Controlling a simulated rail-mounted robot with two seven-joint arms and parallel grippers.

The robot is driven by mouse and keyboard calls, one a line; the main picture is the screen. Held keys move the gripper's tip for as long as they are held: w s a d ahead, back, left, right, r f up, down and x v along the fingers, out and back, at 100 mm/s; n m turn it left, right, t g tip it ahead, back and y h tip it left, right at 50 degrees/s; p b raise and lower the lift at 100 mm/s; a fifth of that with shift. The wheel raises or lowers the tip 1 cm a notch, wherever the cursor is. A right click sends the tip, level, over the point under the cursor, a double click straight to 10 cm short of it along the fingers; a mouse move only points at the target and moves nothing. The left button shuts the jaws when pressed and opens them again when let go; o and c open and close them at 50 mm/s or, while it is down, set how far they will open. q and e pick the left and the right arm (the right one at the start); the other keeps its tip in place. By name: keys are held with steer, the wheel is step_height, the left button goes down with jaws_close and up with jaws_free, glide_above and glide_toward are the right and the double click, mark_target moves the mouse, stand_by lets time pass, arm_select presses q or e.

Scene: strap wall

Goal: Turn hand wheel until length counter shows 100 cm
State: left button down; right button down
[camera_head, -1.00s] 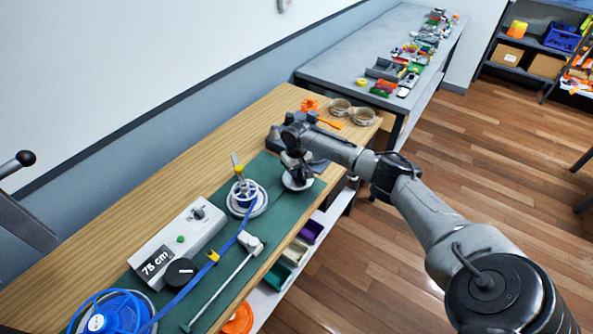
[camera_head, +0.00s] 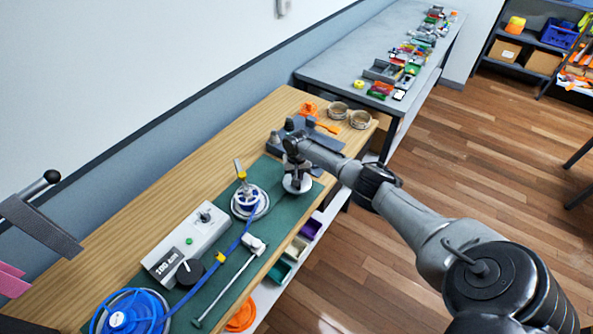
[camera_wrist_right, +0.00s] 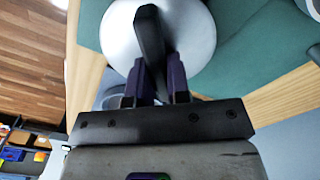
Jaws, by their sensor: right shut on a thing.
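The hand wheel (camera_head: 299,186) is a pale round disc at the far right end of the green mat. My right gripper (camera_head: 295,164) is over it. In the right wrist view the pale wheel (camera_wrist_right: 120,38) fills the top, and my right gripper (camera_wrist_right: 161,82) is shut on its dark handle (camera_wrist_right: 149,30). The length counter (camera_head: 167,266) is a dark display on a white box, and appears to read 100 cm. A blue strap (camera_head: 215,266) runs from the blue reel (camera_head: 120,318) to the white spool (camera_head: 250,203).
A white-ended metal rod (camera_head: 227,284) lies near the front edge. Clear round containers (camera_head: 359,119) and orange parts (camera_head: 309,107) stand at the bench's far end.

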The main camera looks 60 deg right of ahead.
stand_by(0.4)
steer(key=c, duration=1.1)
jaws_free()
steer(key=shift+r, duration=0.45)
steer(key=shift+r+p, duration=1.05)
steer(key=shift+r, duration=5.4)
